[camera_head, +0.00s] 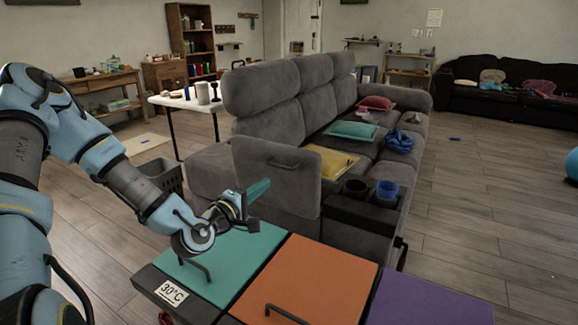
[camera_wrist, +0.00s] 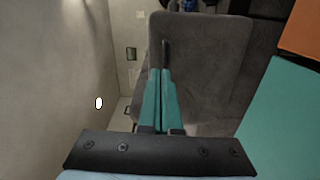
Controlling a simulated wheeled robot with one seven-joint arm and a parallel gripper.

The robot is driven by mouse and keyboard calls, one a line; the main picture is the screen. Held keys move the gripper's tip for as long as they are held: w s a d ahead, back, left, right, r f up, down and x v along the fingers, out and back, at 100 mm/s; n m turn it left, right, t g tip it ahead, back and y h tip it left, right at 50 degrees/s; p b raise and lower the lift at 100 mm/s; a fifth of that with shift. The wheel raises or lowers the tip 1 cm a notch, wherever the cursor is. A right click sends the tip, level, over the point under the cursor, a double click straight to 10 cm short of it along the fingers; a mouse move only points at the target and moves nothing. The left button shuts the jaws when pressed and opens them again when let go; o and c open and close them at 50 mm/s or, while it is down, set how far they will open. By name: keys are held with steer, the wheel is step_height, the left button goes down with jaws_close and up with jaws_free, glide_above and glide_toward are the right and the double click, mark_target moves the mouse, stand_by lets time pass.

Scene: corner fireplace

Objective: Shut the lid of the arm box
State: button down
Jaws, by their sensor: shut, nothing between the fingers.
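The arm box is at the near end of the grey sofa. Its grey padded lid (camera_head: 263,190) stands upright and open, with a dark bar handle (camera_head: 283,166) near its top edge. The box opening is hidden behind or below the lid. My gripper (camera_head: 266,183) has its teal fingers together and empty, beside the left part of the lid in the head view. In the wrist view, my gripper (camera_wrist: 160,72) points at the lid (camera_wrist: 215,75), its fingertips just below the lid's handle (camera_wrist: 166,50). I cannot tell whether they touch the lid.
A chest with teal (camera_head: 225,262), orange (camera_head: 315,280) and purple (camera_head: 425,302) tops and bar handles stands close in front. A dark cup-holder panel (camera_head: 350,212) with a blue cup (camera_head: 387,189) is right of the lid. A grey basket (camera_head: 160,178) stands left.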

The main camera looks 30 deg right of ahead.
mark_target(294, 155)
steer(key=shift+n+t, duration=0.5)
steer(key=p+x, duration=0.1)
steer(key=x, duration=0.3)
steer(key=p+x, duration=0.1)
steer(key=x, duration=0.4)
steer(key=r+p+x, duration=0.1)
steer(key=x, duration=0.4)
steer(key=shift+r, duration=0.15)
steer(key=shift+d, duration=0.15)
